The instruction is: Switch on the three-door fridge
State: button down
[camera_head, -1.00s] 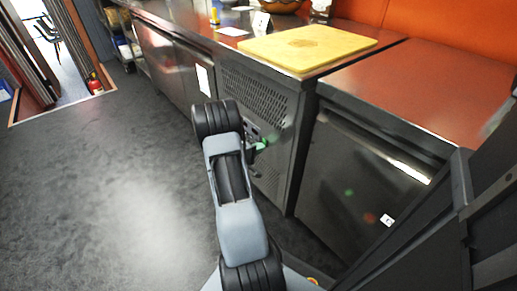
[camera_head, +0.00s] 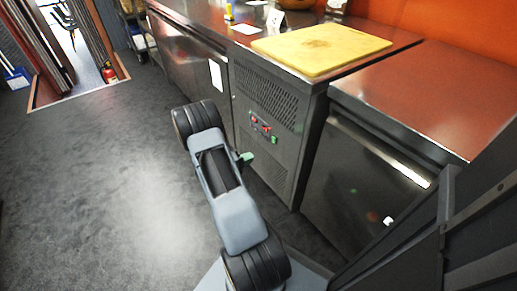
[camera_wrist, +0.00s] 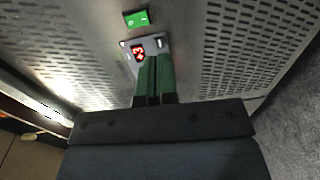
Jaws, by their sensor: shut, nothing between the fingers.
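The fridge is a long dark metal counter unit with doors (camera_head: 180,55) along its front and a perforated grille panel (camera_head: 265,95) at its right end. A small control panel (camera_head: 262,127) with red marks sits on the grille. In the wrist view the control panel (camera_wrist: 160,46) has a display with lit red digits, and a bright green switch (camera_wrist: 136,18) is beside it. My gripper (camera_head: 246,158) has green fingertips and is in front of the grille, below the control panel. In the wrist view its fingers (camera_wrist: 153,78) are shut and empty, overlapping the display panel's edge; contact cannot be told.
A yellow cutting board (camera_head: 320,48) lies on the counter. A second dark unit (camera_head: 360,185) stands to the right. A fire extinguisher (camera_head: 109,73) stands by the doorway at the back left. The dark floor (camera_head: 100,170) to the left is clear.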

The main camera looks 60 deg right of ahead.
jog(key=shift+w+a+f+p, duration=0.1)
jog(key=shift+w+a, duration=0.1)
jog(key=shift+a, duration=0.35)
jog(key=shift+w+a+f+p, duration=0.1)
jog(key=shift+w+a, duration=0.05)
jog(key=shift+a, duration=0.4)
jog(key=shift+w+a+f+p, duration=0.1)
jog(key=shift+w+a, duration=0.1)
jog(key=shift+a, duration=0.35)
